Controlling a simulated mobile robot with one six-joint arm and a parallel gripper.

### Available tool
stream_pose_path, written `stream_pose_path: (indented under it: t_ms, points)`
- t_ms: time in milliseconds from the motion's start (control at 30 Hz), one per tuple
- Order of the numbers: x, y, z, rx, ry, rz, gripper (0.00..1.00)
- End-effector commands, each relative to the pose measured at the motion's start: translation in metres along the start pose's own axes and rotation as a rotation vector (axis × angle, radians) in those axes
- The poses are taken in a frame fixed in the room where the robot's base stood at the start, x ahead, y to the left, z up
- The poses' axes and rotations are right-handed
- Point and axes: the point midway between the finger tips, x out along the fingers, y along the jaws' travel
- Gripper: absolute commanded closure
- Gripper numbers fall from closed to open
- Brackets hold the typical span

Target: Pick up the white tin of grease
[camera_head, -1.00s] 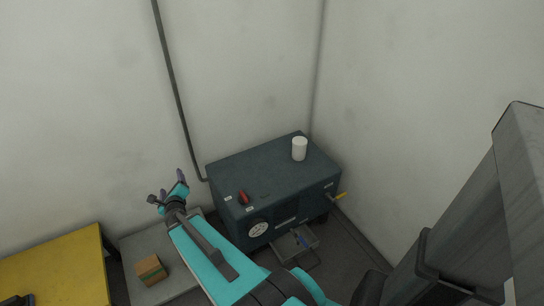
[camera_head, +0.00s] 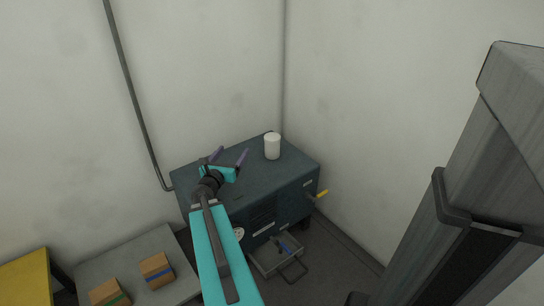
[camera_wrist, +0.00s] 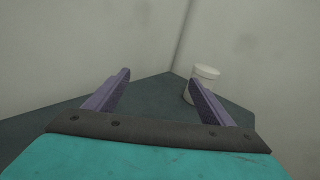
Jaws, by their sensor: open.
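The white tin of grease (camera_head: 272,147) stands upright on the top of a dark blue-grey machine cabinet (camera_head: 240,178), near its back corner. It also shows in the wrist view (camera_wrist: 206,74), where the right finger hides part of it. My gripper (camera_head: 230,156) is open and empty above the left part of the cabinet top. The tin is beyond and to the right of the fingers, not between them, and apart from them in the head view.
A yellow handle (camera_head: 320,194) sticks out at the cabinet's right. A small tray with a blue item (camera_head: 284,246) is low in front. Two cardboard boxes (camera_head: 157,269) lie on a grey surface (camera_head: 130,256) at left. Walls close off the back and right.

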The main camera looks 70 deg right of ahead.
Motion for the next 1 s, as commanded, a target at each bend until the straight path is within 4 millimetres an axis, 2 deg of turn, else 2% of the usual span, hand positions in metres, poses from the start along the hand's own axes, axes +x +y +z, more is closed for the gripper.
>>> stream_pose_path:
  t_ms: [33,200,400,567,1000]
  points:
    - [0.010,-0.016,-0.011,0.015,-0.004,-0.032,0.24]
    - [0.031,-0.062,-0.020,0.050,-0.016,-0.114,0.24]
    - [0.045,-0.094,-0.025,0.064,-0.026,-0.164,0.24]
    - [0.048,-0.102,-0.025,0.067,-0.028,-0.176,0.24]
    - [0.052,-0.103,-0.025,0.066,-0.028,-0.176,0.24]
